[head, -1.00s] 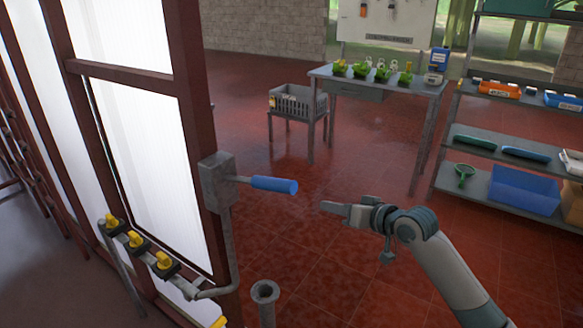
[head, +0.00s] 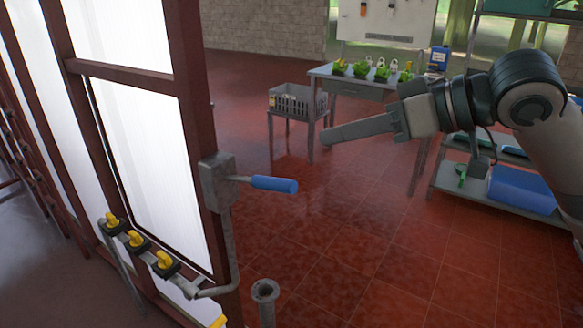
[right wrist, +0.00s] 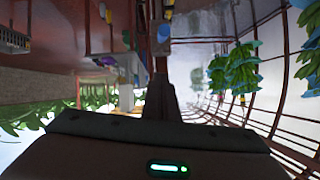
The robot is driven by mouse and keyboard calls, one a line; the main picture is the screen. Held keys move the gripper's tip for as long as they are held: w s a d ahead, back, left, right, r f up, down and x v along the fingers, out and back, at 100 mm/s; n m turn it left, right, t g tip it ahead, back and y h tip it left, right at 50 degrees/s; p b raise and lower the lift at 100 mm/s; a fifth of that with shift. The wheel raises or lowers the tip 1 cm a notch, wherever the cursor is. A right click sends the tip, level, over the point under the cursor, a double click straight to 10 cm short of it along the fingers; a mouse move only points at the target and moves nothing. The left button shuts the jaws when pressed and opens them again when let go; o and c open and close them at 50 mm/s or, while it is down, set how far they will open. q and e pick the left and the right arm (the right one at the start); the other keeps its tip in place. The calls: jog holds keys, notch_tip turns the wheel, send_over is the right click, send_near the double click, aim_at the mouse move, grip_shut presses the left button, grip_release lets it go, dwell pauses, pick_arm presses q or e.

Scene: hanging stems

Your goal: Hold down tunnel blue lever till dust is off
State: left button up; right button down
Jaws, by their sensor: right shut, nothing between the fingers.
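The blue lever (head: 274,184) sticks out to the right from a grey box (head: 217,181) on the dark red door frame. Its handle is roughly level, with its tip tilted slightly down. My right gripper (head: 326,138) is shut and empty. In the head view it appears above and to the right of the lever's tip, with a clear gap between them. In the right wrist view the shut fingers (right wrist: 161,97) point away from the camera. My left gripper is not in view. No dust can be made out.
Several yellow-handled valves (head: 135,239) sit on a pipe below the box. An open grey pipe end (head: 265,291) stands under the lever. A table (head: 346,85) with plants, a grey crate (head: 297,101) on a stand and a shelf are farther back. The red floor between is clear.

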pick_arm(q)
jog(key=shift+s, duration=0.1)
pick_arm(e)
jog(key=shift+w+a, duration=0.1)
jog(key=p, duration=0.2)
send_near(258, 181)
jog(key=w+r, duration=0.1)
jog(key=r, duration=0.1)
jog(key=w+a+r, duration=0.1)
jog(key=w+r, duration=0.1)
jog(key=shift+w+a, duration=0.1)
jog(key=shift+a, duration=0.05)
notch_tip(258, 181, down, 3)
jog(key=shift+a, duration=0.1)
jog(key=shift+s+f, duration=0.4)
jog(key=shift+f, duration=0.15)
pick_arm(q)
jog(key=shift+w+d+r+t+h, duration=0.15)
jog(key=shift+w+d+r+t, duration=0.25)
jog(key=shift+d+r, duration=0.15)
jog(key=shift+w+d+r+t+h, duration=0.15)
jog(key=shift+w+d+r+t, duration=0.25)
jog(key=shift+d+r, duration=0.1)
pick_arm(e)
jog(key=shift+f, duration=0.1)
